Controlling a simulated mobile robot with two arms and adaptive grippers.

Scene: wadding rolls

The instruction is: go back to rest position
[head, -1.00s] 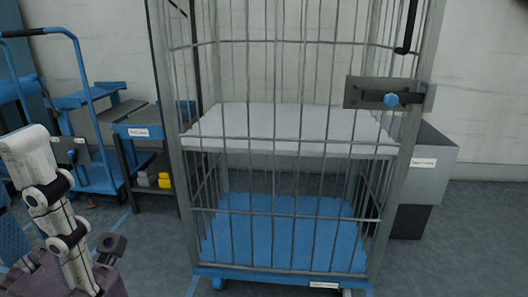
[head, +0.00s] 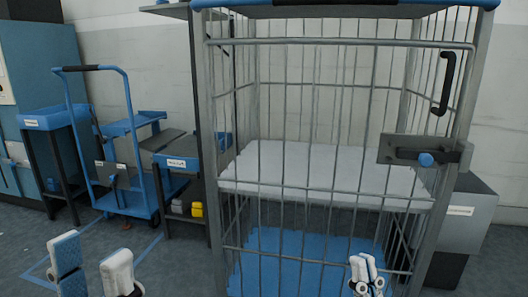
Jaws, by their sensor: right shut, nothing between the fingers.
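My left gripper (head: 92,267) is at the bottom left of the head view. Its two white fingers stand apart with a clear gap of floor between them, so it is open and empty. My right gripper (head: 367,275) is at the bottom, right of centre, in front of the cage's lower bars. Its fingers are together and hold nothing. Both grippers point upward in the picture, and their arms are cut off by the lower edge.
A barred cage trolley (head: 340,42) with a closed latch (head: 425,152), a white shelf (head: 330,170) and a blue floor (head: 300,255) fills the centre and right. A blue cart (head: 125,197) and a dark table (head: 170,142) stand left. Floor between the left gripper and cage is clear.

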